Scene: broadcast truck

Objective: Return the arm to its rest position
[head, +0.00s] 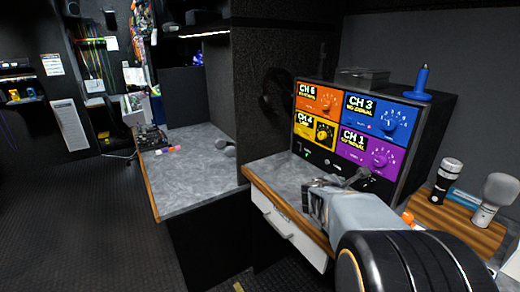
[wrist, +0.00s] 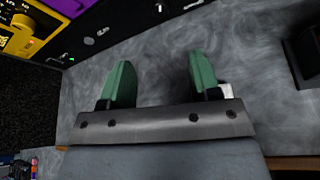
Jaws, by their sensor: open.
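My gripper (head: 316,192) is above the grey counter, in front of the monitor panel, in the head view. In the wrist view its two green fingers (wrist: 161,78) are spread apart. Only the grey counter surface (wrist: 150,45) shows between them, so it is open and empty. My arm reaches in from the lower right of the head view, and hides part of the counter.
The panel (head: 290,126) with several coloured channel screens stands behind my gripper. A blue-handled tool (head: 421,82) stands on top of it. Microphones (head: 495,196) sit in a wooden holder (head: 433,211) at right. A white drawer (head: 285,228) is below. Dark floor (head: 75,215) is clear at left.

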